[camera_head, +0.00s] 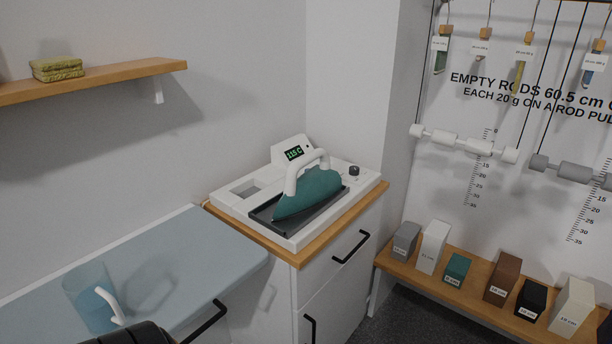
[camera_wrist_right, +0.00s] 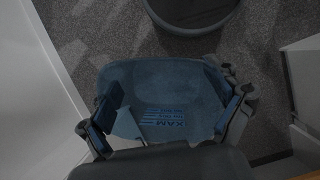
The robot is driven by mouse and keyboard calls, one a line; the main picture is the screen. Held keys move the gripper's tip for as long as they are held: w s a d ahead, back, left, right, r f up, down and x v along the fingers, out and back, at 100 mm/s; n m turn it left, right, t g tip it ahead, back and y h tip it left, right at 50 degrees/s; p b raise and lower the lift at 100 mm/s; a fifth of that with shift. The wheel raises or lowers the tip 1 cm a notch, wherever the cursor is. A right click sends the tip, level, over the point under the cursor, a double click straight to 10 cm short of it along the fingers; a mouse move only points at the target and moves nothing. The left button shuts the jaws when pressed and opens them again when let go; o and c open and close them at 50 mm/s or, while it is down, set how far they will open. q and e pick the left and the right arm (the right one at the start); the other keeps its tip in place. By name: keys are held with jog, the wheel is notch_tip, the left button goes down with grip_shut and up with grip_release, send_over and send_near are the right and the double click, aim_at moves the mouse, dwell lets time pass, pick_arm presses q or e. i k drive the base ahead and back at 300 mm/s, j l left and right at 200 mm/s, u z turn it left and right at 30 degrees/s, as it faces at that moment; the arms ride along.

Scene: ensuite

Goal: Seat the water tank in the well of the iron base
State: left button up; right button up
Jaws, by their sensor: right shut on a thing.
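The white iron base (camera_head: 296,234) stands on a wood-topped cabinet in the head view. A teal iron (camera_head: 309,194) with a white handle rests on its dark plate. The open rectangular well (camera_head: 245,189) is at the base's left and looks empty. In the right wrist view, the translucent blue water tank (camera_wrist_right: 165,88), with MAX lettering, is between the fingers of my right gripper (camera_wrist_right: 165,112). The gripper is shut on it, with carpet visible beyond. A dark part of my own body shows at the head view's bottom edge. My left gripper is not in view.
A translucent jug (camera_head: 92,300) with a white handle appears on the pale blue counter (camera_head: 185,255), left of the cabinet. Several blocks stand on a low ledge (camera_head: 425,265) at right. A dark round object (camera_wrist_right: 190,12) shows in the wrist view.

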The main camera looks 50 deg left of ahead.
aim_at(251, 196)
jog(key=i+l+u, duration=0.1)
jog(key=i, duration=0.5)
jog(key=i+l+u, duration=0.1)
jog(key=i, duration=0.5)
jog(key=i+u, duration=0.15)
jog(key=u, duration=0.3)
jog(key=i+l+u, duration=0.15)
jog(key=u, duration=0.25)
jog(key=i+l+u, duration=0.15)
jog(key=u, duration=0.3)
jog(key=i+l+u, duration=0.1)
jog(key=u, duration=0.35)
jog(key=l, duration=0.1)
